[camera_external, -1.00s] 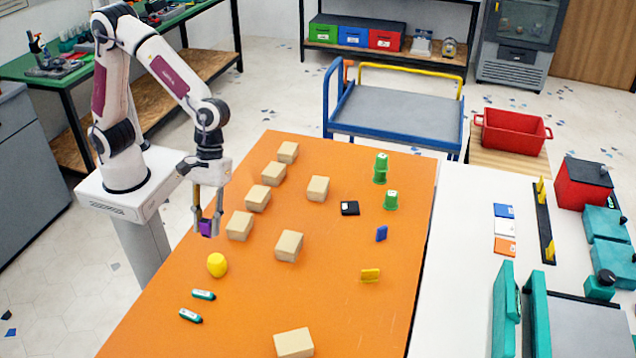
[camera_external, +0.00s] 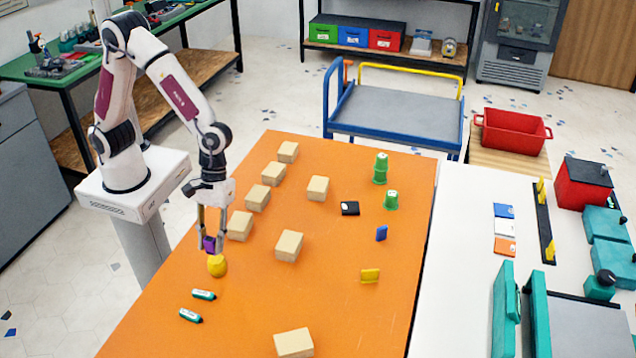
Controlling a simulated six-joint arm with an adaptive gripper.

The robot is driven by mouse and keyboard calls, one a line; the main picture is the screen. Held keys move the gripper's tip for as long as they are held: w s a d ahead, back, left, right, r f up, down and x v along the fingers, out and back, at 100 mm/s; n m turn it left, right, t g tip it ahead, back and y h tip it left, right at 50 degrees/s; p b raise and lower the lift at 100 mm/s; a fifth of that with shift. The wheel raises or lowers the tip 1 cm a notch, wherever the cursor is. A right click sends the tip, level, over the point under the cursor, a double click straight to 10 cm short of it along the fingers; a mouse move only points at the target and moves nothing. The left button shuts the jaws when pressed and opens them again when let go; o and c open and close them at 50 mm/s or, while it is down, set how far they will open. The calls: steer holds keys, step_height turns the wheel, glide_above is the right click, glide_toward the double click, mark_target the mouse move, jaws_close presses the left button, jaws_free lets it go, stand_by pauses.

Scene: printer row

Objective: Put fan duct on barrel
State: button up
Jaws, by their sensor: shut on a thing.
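The fan duct, seemingly the small purple block (camera_external: 209,243), is held between the fingertips of my gripper (camera_external: 210,247), which is shut on it and points down. The barrel, seemingly the rounded yellow piece (camera_external: 217,267), stands on the orange table (camera_external: 330,270) near its left edge. In the picture the purple block is just above the yellow barrel's top and slightly to its left. I cannot tell whether they touch.
Several tan blocks (camera_external: 289,246) stand on the table, the nearest right of my gripper. Two teal-and-white tubes (camera_external: 203,294) lie in front of the barrel. Green cups (camera_external: 391,200), a black piece (camera_external: 350,208), a blue piece (camera_external: 381,233) and a yellow piece (camera_external: 370,276) are further right.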

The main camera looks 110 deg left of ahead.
mark_target(213, 249)
steer(key=shift+f, duration=1.45)
steer(key=shift+f, duration=0.15)
steer(key=o, duration=0.9)
steer(key=shift+c, duration=0.2)
steer(key=v, duration=1.2)
steer(key=shift+a, duration=0.1)
